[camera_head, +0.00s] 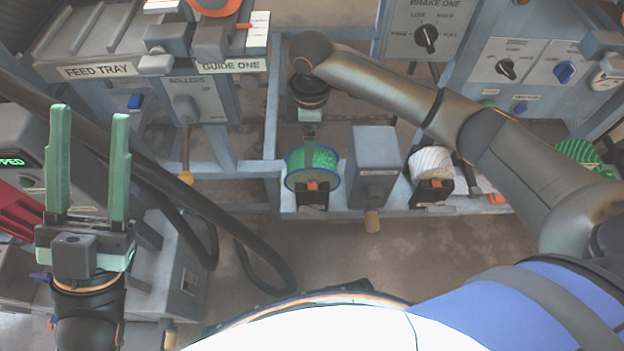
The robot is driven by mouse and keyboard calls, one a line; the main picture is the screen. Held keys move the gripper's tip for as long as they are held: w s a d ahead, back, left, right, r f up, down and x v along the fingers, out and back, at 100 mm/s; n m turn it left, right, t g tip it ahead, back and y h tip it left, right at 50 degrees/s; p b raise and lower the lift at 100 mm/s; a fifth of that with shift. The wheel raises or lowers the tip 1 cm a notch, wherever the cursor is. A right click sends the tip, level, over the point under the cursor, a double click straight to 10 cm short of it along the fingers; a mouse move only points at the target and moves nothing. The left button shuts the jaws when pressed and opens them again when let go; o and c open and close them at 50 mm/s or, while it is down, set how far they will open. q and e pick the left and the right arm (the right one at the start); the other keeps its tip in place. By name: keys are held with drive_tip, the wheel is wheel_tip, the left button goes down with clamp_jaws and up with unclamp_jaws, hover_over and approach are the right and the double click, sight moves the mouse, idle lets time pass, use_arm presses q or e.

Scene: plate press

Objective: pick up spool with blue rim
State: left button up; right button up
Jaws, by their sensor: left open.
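The spool with blue rim (296,172) carries green thread and sits at the front of a blue-grey shelf in the middle of the view. A black bracket with an orange piece covers part of its front. My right gripper (309,137) points down directly above and behind the spool, its fingers seen edge-on. I cannot tell whether they touch the spool or how far apart they are. My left gripper (90,117) is at the far left, fingers pointing up, wide apart and empty, away from the spool.
A grey box (374,160) stands just right of the spool. The feed tray (100,45) is at upper left. Black cables hang between it and the shelf.

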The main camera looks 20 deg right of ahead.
sight(312, 170)
drive_tip(key=shift+d+f, duration=0.15)
drive_tip(key=shift+d, duration=0.15)
drive_tip(key=shift+d+f+b, duration=0.1)
drive_tip(key=shift+f+b, duration=0.2)
drive_tip(key=shift+b, duration=0.1)
wheel_tip(312, 170, down, 6)
drive_tip(key=b, duration=0.3)
drive_tip(key=shift+f+b, duration=0.2)
drive_tip(key=shift+b, duration=0.15)
drive_tip(key=shift+w+a+r, duration=0.1)
drive_tip(key=shift+a+r, duration=0.05)
drive_tip(key=shift+a, duration=0.05)
clamp_jaws()
